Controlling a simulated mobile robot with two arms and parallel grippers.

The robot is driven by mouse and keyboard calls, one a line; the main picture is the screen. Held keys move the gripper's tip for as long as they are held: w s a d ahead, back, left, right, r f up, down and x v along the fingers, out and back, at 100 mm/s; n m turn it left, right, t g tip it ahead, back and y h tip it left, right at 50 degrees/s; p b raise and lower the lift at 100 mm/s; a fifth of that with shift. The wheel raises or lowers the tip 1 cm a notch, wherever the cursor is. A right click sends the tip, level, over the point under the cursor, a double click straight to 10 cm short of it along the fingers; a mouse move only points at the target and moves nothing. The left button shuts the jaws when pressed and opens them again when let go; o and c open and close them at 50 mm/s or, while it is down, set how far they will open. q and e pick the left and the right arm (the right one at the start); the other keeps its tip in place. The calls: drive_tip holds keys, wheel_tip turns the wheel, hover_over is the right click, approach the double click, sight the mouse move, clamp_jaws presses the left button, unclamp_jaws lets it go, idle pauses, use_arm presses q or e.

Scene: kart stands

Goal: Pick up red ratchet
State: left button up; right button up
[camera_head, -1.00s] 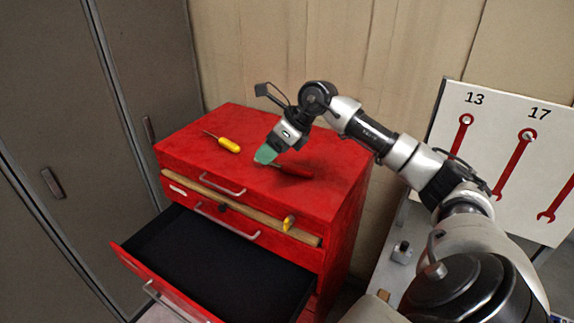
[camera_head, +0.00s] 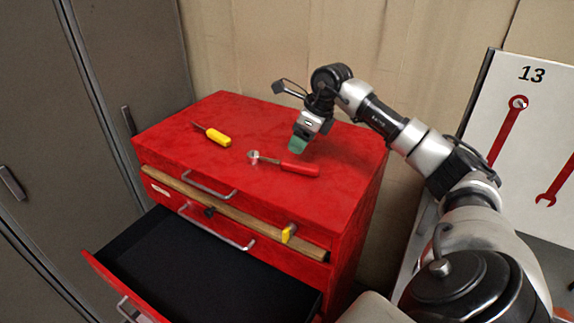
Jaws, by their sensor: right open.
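The red ratchet (camera_head: 299,168) lies on the top of the red tool cabinet, its red handle to the right and its silver head to the left. My right gripper (camera_head: 298,146) has green fingertips pointing down. It is open and empty, and appears just above and behind the ratchet's handle. The whole ratchet shows. My left gripper is not in view.
A yellow-handled screwdriver (camera_head: 217,137) lies to the left on the red cabinet (camera_head: 345,185). An open drawer (camera_head: 205,270) with a black inside juts out at the front. A white board (camera_head: 530,140) with red wrenches stands at the right.

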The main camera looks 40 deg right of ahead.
sight(287, 160)
drive_tip(key=shift+w+a+f, duration=0.15)
drive_tip(key=shift+a+f, duration=0.15)
drive_tip(key=shift+f, duration=0.25)
drive_tip(key=shift+w+a+f, duration=0.15)
drive_tip(key=shift+a+f, duration=0.1)
drive_tip(key=shift+f, duration=0.25)
drive_tip(key=p+x, duration=0.3)
drive_tip(key=x, duration=0.1)
drive_tip(key=shift+w+f, duration=0.15)
drive_tip(key=shift+w, duration=0.1)
drive_tip(key=shift+w+a+f, duration=0.1)
drive_tip(key=shift+f, duration=0.35)
drive_tip(key=c, duration=1.1)
drive_tip(key=shift+r, duration=0.1)
drive_tip(key=shift+c, duration=0.2)
